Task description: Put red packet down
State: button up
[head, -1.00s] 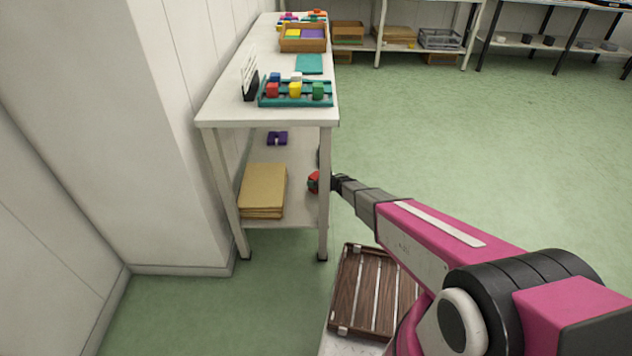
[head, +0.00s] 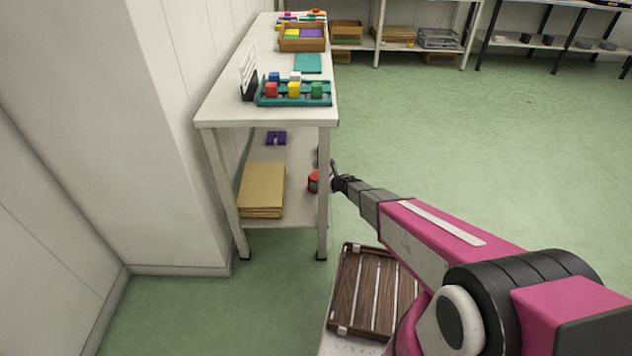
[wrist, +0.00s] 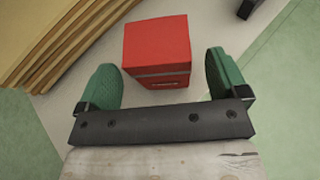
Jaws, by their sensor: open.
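The red packet (wrist: 157,47) is a small red box with a grey band. In the wrist view it sits on the white lower shelf (wrist: 62,108), just beyond and between my fingertips. My gripper (wrist: 163,75) has its two green fingers spread, with a gap to the packet on both sides. In the head view the packet (head: 313,182) stands on the lower shelf near the table's right front leg. My gripper (head: 333,182) is just to its right, partly hidden by that leg.
A stack of tan folders (head: 262,190) lies left of the packet on the same shelf. A purple piece (head: 276,138) lies farther back. The table leg (head: 323,215) stands close to my gripper. The green floor to the right is open.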

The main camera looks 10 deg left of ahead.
jog(key=s+d+r+m+t+h, duration=0.1)
jog(key=d+r+m+h, duration=0.4)
jog(key=d+m, duration=0.5)
jog(key=d+r+m+t+h, duration=0.2)
jog(key=d+r+m+h, duration=0.2)
jog(key=d+r+m, duration=0.65)
jog(key=s+d+r+m+t+h, duration=0.15)
jog(key=d+m+h, duration=0.25)
jog(key=d+m, duration=0.7)
jog(key=s+d+r+m+g, duration=0.2)
jog(key=s+d+m+g, duration=0.1)
jog(key=s+m, duration=0.2)
jog(key=s+d+r+m+g, duration=0.2)
jog(key=s+m, duration=0.4)
jog(key=s, duration=0.3)
jog(key=s+d+r+m+g+y, duration=0.1)
jog(key=s+d+r+m+g, duration=0.1)
jog(key=s+d+m+g, duration=0.3)
jog(key=shift+s+r+m, duration=0.25)
jog(key=shift+s+m, duration=0.3)
jog(key=shift+s, duration=0.35)
jog(key=shift+g, duration=0.25)
